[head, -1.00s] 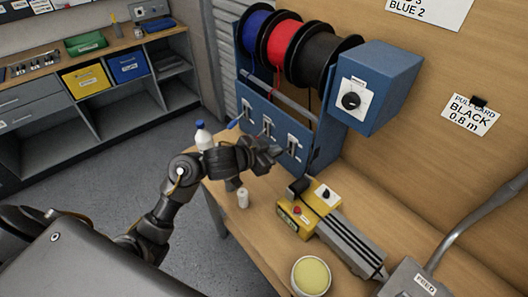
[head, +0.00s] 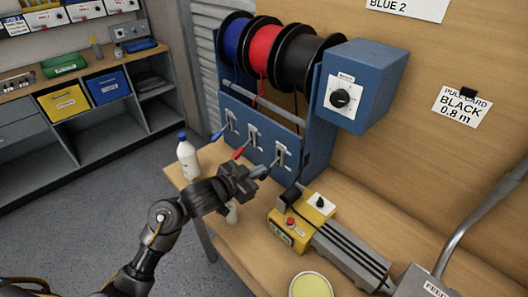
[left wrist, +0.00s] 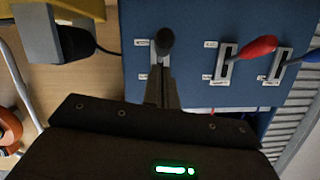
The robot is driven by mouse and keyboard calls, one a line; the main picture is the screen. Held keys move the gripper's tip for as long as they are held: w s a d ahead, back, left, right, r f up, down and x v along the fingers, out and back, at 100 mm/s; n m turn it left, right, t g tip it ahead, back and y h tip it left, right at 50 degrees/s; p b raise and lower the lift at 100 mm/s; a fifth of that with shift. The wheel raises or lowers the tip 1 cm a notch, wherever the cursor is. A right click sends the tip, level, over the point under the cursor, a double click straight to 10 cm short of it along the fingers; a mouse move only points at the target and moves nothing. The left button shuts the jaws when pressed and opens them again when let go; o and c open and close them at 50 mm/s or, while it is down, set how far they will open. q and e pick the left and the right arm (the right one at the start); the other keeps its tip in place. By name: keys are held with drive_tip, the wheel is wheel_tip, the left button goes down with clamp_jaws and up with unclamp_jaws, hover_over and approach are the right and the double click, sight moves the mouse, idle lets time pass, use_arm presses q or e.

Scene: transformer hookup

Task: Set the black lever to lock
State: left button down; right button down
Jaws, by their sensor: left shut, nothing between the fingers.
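The black lever (left wrist: 165,40) is the one farthest right of three on the blue panel in the head view. In the left wrist view its round black knob points toward the camera, between small labels too small to read. My left gripper (left wrist: 161,75) is shut and empty, its fingertips close beside the knob; I cannot tell whether they touch. In the head view the left gripper (head: 262,171) is in front of the black lever's slot (head: 282,155) and partly covers the lever. My right gripper is not in view.
The red lever (head: 241,152) and blue lever (head: 217,135) stand to the left on the panel. A white bottle (head: 187,160), a yellow machine (head: 292,228) and a yellow-topped round container (head: 311,286) are on the bench. A blue box with a dial (head: 342,96) sits at right.

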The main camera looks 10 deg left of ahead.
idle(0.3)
use_arm(q)
drive_tip(key=v, duration=1.1)
drive_tip(key=shift+p, duration=0.4)
